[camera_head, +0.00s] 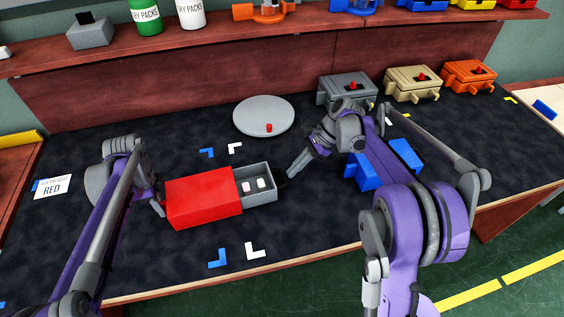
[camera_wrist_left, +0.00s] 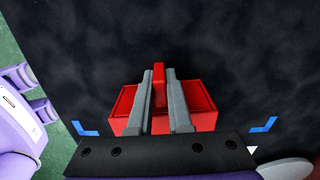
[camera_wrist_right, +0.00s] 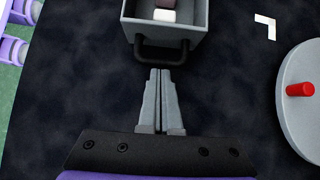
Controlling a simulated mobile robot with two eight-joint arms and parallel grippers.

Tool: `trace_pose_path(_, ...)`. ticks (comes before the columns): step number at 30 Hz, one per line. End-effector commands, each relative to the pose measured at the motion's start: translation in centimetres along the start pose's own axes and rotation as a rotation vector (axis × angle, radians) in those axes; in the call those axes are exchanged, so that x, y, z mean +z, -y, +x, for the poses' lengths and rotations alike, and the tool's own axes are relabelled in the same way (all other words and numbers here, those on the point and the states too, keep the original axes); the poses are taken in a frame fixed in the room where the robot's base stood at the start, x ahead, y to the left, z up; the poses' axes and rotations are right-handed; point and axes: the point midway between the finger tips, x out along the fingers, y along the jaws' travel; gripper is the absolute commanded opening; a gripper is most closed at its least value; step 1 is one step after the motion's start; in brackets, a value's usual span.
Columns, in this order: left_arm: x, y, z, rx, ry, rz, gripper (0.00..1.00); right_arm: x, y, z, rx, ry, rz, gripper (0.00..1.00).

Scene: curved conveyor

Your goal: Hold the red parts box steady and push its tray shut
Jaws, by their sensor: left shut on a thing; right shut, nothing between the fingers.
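The red parts box (camera_head: 203,197) lies on the dark mat, its grey tray (camera_head: 262,198) pulled out to the right with two pale blocks inside. My left gripper (camera_head: 160,208) is at the box's left end. In the left wrist view its fingers (camera_wrist_left: 160,75) are shut on a red upright tab of the box (camera_wrist_left: 203,103). My right gripper (camera_head: 290,175) is shut and empty, just right of the tray. In the right wrist view its fingertips (camera_wrist_right: 160,72) point at the dark tray handle (camera_wrist_right: 160,54), very close; contact is unclear.
A grey round plate with a red peg (camera_head: 263,115) stands behind the tray. Blue blocks (camera_head: 405,154) lie beyond my right arm. Grey, tan and orange boxes (camera_head: 470,76) line the back right. Blue and white corner marks (camera_head: 255,251) surround the box. The front mat is clear.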

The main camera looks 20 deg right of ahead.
Motion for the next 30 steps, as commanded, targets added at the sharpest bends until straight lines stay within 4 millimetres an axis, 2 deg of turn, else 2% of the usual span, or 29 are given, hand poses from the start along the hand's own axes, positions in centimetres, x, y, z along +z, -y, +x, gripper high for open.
trace_pose_path(13,0.0,0.0,0.0,0.0,0.0,0.0,0.0,0.7,0.0,0.6,0.002,0.0,-0.001,0.0)
trace_pose_path(24,-0.1,0.0,0.0,0.0,-0.001,0.0,0.0,7.4,0.2,6.0,0.004,0.001,-0.003,0.0)
trace_pose_path(30,-0.1,0.0,0.0,0.0,-0.002,0.0,0.0,8.8,0.2,7.1,0.001,0.0,0.0,0.0)
